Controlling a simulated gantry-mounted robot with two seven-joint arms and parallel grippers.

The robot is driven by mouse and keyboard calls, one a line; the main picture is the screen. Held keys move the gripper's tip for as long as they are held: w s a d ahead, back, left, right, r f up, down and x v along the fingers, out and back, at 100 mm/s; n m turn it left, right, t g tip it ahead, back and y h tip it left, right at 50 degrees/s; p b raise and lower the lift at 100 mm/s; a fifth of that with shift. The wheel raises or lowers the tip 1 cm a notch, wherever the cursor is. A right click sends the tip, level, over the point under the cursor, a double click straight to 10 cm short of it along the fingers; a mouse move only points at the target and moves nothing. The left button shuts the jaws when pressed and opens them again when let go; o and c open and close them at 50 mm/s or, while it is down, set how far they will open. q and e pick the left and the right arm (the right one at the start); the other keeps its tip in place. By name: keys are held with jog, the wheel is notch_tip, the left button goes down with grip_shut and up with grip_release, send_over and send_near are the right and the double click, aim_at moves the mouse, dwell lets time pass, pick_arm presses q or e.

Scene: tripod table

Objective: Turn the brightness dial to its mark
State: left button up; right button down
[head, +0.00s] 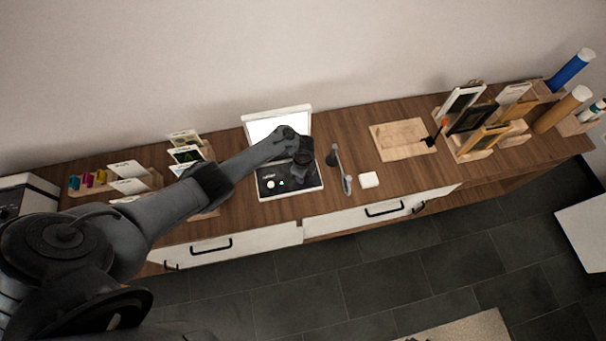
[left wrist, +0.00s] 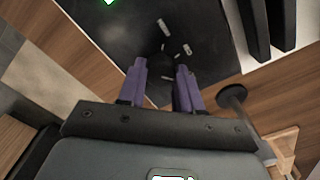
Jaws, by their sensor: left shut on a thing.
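The control box (head: 291,193) lies open on the wooden counter, with a dark panel and a raised lid with a bright white inside (head: 262,130). A small white spot and a green spot show on the panel's left part. My left gripper (head: 304,158) is over the panel's right side and hides that part. In the left wrist view its two purple fingers (left wrist: 161,70) stand a little apart at the dark panel (left wrist: 130,35), shut on the dial, which is dark and cannot be told from the panel. Several short pale marks lie just beyond the fingertips. My right gripper is not in view.
A grey upright stand (head: 341,170) and a small white block (head: 369,180) are right of the box. A wooden board (head: 402,139) lies farther right, near racks of frames. Card holders (head: 185,153) stand left. Drawers with black handles are below the counter.

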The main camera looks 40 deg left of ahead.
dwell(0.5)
pick_arm(q)
jog(key=o, duration=1)
jog(key=shift+o, duration=0.2)
jog(key=shift+r, duration=0.1)
notch_tip(320, 180, up, 11)
jog(key=p, duration=0.4)
jog(key=shift+f, duration=0.2)
